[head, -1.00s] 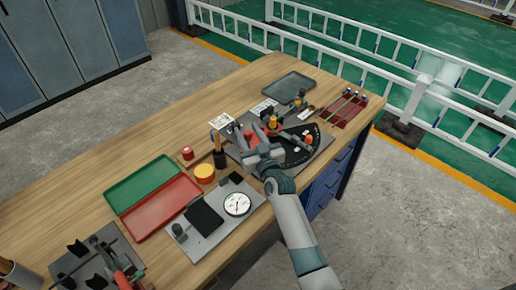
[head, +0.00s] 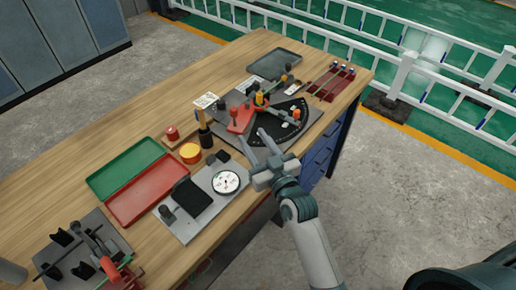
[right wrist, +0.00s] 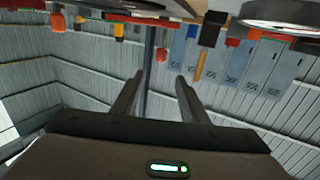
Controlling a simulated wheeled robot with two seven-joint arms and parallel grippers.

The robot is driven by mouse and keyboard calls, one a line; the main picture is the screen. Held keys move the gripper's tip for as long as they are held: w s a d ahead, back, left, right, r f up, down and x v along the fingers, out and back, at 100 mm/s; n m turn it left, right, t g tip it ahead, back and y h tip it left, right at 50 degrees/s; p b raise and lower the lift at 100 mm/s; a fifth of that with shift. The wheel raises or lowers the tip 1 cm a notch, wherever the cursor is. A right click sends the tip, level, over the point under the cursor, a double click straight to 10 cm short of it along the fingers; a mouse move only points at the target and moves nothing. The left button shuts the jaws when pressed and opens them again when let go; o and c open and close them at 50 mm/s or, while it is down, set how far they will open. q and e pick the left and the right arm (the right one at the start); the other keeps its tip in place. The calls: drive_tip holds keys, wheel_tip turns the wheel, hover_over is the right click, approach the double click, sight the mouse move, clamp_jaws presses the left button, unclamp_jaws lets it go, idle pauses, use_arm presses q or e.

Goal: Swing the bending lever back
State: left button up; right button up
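The rebar bender stands on the bench's right half, with a black fan-shaped scale plate (head: 277,127). Its bending lever (head: 279,109) crosses this plate from a yellow-orange knob (head: 260,99) to an orange grip (head: 296,114) on the right. A red block (head: 240,119) sits to the left on the bender. My right gripper (head: 254,135) is open and empty, near the plate's front-left edge in the head view and apart from the lever. The right wrist view shows its spread fingers (right wrist: 158,80) with nothing between them. My left gripper is out of view.
A dial gauge (head: 227,182) on a grey plate lies left of my right gripper. Green (head: 124,168) and red (head: 152,191) trays lie further left. A red rack with rods (head: 331,83) and a grey tray (head: 274,64) lie beyond the bender.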

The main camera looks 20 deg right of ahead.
drive_tip(key=shift+v, duration=1.15)
